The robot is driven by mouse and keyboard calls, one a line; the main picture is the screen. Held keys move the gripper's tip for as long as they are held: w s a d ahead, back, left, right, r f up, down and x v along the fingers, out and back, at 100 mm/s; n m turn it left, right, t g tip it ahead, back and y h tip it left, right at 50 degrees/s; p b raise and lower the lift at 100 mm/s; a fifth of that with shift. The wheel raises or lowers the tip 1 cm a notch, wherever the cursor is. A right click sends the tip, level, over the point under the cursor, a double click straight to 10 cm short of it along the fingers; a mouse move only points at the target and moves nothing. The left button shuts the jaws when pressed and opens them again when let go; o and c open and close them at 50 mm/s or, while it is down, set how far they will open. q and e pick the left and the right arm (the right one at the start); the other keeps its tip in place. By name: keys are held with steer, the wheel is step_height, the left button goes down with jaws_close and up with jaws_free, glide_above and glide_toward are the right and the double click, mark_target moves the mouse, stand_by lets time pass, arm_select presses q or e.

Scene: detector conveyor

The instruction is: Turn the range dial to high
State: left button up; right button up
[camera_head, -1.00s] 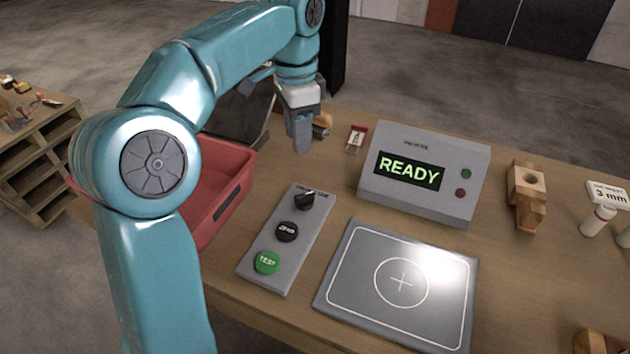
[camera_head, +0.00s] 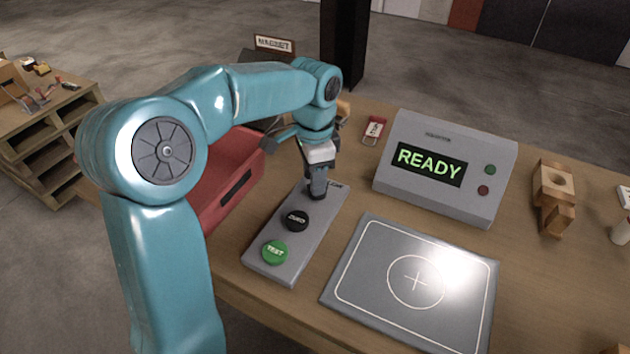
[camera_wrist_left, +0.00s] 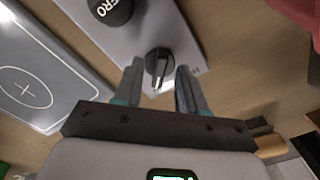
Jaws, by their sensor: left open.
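The range dial (camera_wrist_left: 157,68) is a dark round knob at the far end of the grey control panel (camera_head: 327,222). In the left wrist view it sits between the fingertips of my left gripper (camera_wrist_left: 157,80), which is open around it. Whether the fingers touch it I cannot tell. In the head view my left gripper (camera_head: 317,190) points down over the dial and hides it. The same panel carries a black ZERO button (camera_head: 295,220) and a green TEST button (camera_head: 274,251). My right gripper is not in view.
A grey display unit (camera_head: 445,165) reading READY stands to the right. A grey plate (camera_head: 350,293) with a cross mark lies right of the panel. A red bin (camera_head: 222,180) is to the left. A wooden block (camera_head: 553,185) stands farther right.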

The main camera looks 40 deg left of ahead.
arm_select(q)
steer(key=shift+w+f, duration=0.1)
steer(key=shift+f, duration=0.55)
jaws_close()
